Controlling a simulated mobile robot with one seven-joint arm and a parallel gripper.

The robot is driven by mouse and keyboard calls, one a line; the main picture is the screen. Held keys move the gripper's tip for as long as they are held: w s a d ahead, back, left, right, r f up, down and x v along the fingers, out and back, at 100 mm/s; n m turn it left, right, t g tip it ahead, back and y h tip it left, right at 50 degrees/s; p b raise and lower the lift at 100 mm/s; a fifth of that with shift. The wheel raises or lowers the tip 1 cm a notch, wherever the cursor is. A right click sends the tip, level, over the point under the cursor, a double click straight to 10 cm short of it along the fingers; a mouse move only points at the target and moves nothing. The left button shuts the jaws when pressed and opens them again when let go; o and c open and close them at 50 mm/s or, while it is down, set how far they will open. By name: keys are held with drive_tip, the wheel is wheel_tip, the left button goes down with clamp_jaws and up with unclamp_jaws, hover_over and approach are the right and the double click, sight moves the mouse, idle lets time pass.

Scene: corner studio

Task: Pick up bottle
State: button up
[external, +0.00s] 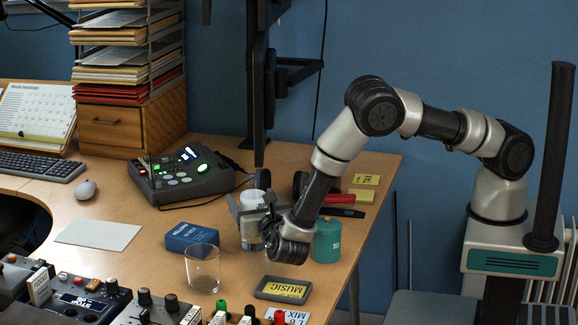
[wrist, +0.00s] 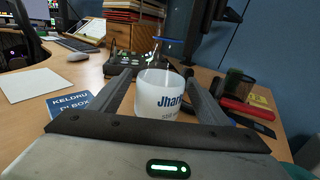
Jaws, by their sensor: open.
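The bottle (wrist: 160,103) stands upright on the desk, with a white label carrying dark letters that begin "Jhar". Thin clear outlines and a blue ring show above the label in the wrist view. In the external view the bottle (external: 251,230) is partly hidden by my gripper. My gripper (external: 253,207) is open and low over the desk. In the wrist view its two fingers (wrist: 158,80) reach forward on either side of the bottle. I cannot tell whether either finger touches it.
A blue box (external: 190,237), a clear glass (external: 202,268) and a dark tray (external: 284,290) lie near the bottle. A teal jar (external: 327,243) stands close to my wrist. Bare desk surrounds the white sheet (external: 98,234).

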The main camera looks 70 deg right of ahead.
sight(249, 202)
wheel_tip(249, 202, down, 2)
drive_tip(key=shift+f, duration=0.2)
drive_tip(key=x, duration=0.3)
drive_tip(key=shift+r, duration=0.35)
drive_tip(key=shift+c, duration=0.3)
drive_tip(key=c, duration=1.3)
drive_tip(key=shift+r, duration=0.15)
